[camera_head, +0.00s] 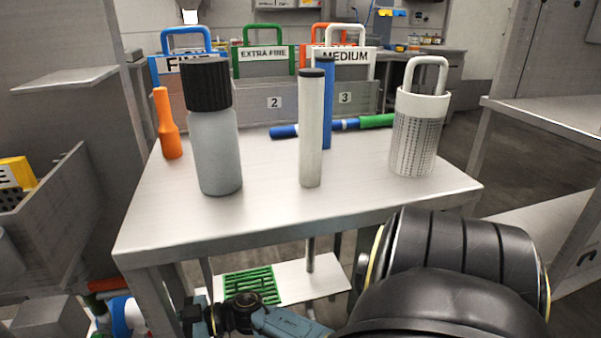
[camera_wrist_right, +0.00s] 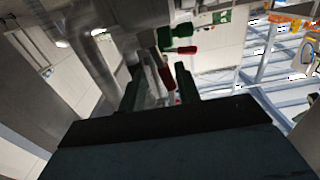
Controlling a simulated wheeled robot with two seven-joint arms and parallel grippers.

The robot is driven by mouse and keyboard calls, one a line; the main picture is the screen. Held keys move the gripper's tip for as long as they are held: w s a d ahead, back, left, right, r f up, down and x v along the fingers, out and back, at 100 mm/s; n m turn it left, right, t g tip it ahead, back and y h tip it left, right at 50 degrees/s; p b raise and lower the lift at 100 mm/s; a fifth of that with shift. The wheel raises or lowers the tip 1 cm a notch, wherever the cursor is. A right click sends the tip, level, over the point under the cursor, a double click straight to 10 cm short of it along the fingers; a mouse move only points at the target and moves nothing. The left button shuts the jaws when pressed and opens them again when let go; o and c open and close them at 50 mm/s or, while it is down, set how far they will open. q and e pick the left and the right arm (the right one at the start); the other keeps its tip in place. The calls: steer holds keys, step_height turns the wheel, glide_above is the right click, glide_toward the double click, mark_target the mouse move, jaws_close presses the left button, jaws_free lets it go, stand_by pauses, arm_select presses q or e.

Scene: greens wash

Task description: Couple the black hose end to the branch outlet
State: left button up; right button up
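I cannot make out the black hose end or the branch outlet for certain in either view. My right gripper (camera_wrist_right: 158,72) shows in the right wrist view with its two dark fingers apart. A red bar-like part (camera_wrist_right: 166,78) appears between the fingers, but its distance is unclear and nothing visibly touches the fingers. A green part (camera_wrist_right: 176,34) and grey pipe-like shapes (camera_wrist_right: 140,48) lie beyond the fingertips. My left gripper is not identifiable in the head view.
A metal table (camera_head: 270,215) carries a grey bottle (camera_head: 216,150), a white cylinder (camera_head: 311,130), a perforated basket (camera_head: 415,135) and an orange tool (camera_head: 166,125). A lower shelf holds a green grate (camera_head: 252,285). My black arm covers the lower right. Metal benches stand at both sides.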

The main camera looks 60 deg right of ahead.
steer(key=s+d+f+m+h+p, duration=0.5)
steer(key=s+d+h+p, duration=0.3)
steer(key=s+d+p, duration=0.35)
steer(key=s+f+g+h+p, duration=0.1)
steer(key=s+f+g+p, duration=0.1)
steer(key=s, duration=0.4)
steer(key=s+a+f+g+h+p, duration=0.1)
steer(key=s+f+g+h+p, duration=0.1)
steer(key=s+f+g+p, duration=0.1)
steer(key=s+a+f+m+g+h+p, duration=0.1)
steer(key=s+f+g+p, duration=0.2)
steer(key=s, duration=0.7)
steer(key=shift+a+g+h+p, duration=0.15)
steer(key=shift+g+h+p, duration=0.2)
steer(key=shift+p, duration=0.95)
steer(key=shift+w, duration=0.1)
